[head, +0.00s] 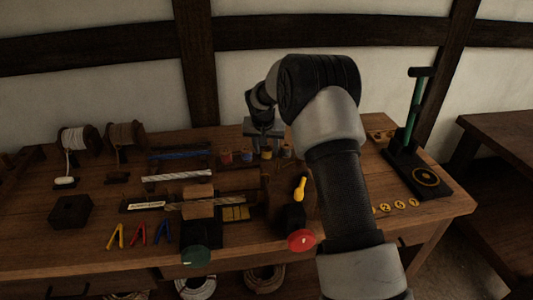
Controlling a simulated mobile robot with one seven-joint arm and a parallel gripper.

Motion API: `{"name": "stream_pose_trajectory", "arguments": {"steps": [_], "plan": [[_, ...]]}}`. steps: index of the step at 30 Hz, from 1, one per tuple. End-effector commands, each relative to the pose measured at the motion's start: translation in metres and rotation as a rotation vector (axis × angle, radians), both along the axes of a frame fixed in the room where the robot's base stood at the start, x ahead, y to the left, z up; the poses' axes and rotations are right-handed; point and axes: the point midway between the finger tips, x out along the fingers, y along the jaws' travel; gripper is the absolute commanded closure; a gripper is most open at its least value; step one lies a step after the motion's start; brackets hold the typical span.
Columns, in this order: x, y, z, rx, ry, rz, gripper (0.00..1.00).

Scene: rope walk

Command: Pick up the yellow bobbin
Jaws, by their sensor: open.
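The small yellow bobbin (266,154) stands near the back of the workbench, in a row of small bobbins. A red bobbin (226,157) and a blue bobbin (246,156) are to its left, and another blue bobbin (287,152) is to its right. My gripper (264,147) is open and points down over this row, right at the yellow bobbin in the picture. The fingers partly cover the bobbins. I cannot tell the exact height of the fingertips or whether they touch anything.
A black device with a yellow handle (300,188) and red knob (301,240) stands in front of the row. Rope samples (178,176) lie left of it. Coloured clips (138,234) lie at the front. A green-handled tool (415,120) stands right, past my arm.

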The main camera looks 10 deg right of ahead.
Motion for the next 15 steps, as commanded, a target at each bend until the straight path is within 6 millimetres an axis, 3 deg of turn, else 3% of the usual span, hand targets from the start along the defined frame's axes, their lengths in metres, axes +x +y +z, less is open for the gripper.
{"name": "stream_pose_trajectory", "arguments": {"steps": [5, 10, 15], "plan": [[0.0000, 0.0000, 0.0002, 0.000, 0.000, 0.000, 0.59], [-0.0002, 0.0001, 0.0002, 0.000, 0.000, 0.000, 0.87], [-0.0001, 0.0000, 0.0004, 0.000, 0.000, 0.000, 0.90]]}}
